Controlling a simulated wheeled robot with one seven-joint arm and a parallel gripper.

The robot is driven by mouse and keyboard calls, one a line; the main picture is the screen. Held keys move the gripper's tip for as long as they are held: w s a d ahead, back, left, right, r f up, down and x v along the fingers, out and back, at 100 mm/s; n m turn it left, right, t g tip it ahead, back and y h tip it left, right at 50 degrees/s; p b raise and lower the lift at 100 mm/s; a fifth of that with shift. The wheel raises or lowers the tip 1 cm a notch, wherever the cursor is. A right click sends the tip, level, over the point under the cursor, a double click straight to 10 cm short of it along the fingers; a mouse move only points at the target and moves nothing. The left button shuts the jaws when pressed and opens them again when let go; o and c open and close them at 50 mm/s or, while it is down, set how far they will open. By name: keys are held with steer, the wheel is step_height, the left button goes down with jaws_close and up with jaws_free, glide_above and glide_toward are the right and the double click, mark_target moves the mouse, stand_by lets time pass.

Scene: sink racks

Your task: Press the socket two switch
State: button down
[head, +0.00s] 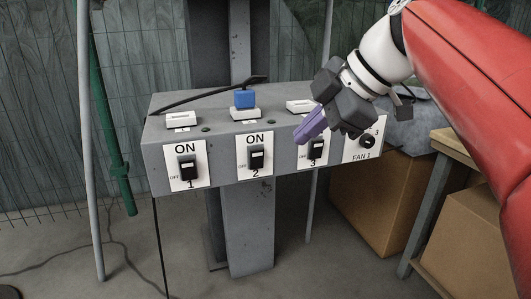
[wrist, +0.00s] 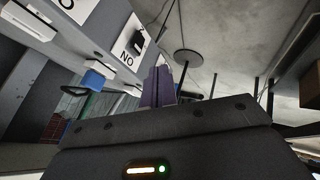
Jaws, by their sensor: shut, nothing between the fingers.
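The socket two switch (head: 257,158) is a small black switch on a white plate marked ON, OFF and 2, in the middle of the grey box's front (head: 221,160). Whether it is on or off is too small to tell. Above it, a blue plug (head: 244,98) with a black cable sits on the white socket two (head: 244,114). My gripper (head: 299,138) has purple fingers, shut and empty. In the head view it is right of switch two, in front of the plate of switch 3 (head: 317,150). The wrist view shows the fingers (wrist: 157,88) and the blue plug (wrist: 94,78).
Switch 1 (head: 188,168) is at the left and a FAN 1 knob (head: 367,141) at the right. A green pole (head: 108,120) stands left of the box. Cardboard boxes (head: 380,205) stand below right. The space in front of switch two looks clear.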

steer(key=shift+f, duration=0.1)
glide_toward(253, 160)
steer(key=shift+s+b+x, duration=0.15)
steer(key=shift+b+x, duration=0.05)
steer(key=shift+x, duration=1.1)
steer(key=shift+s+b+x, duration=0.15)
steer(key=shift+x, duration=1.15)
steer(key=p, duration=0.3)
steer(key=shift+w+r+g, duration=0.3)
steer(key=shift+w+r, duration=0.1)
steer(key=shift+f+b, duration=0.45)
steer(key=shift+r, duration=0.15)
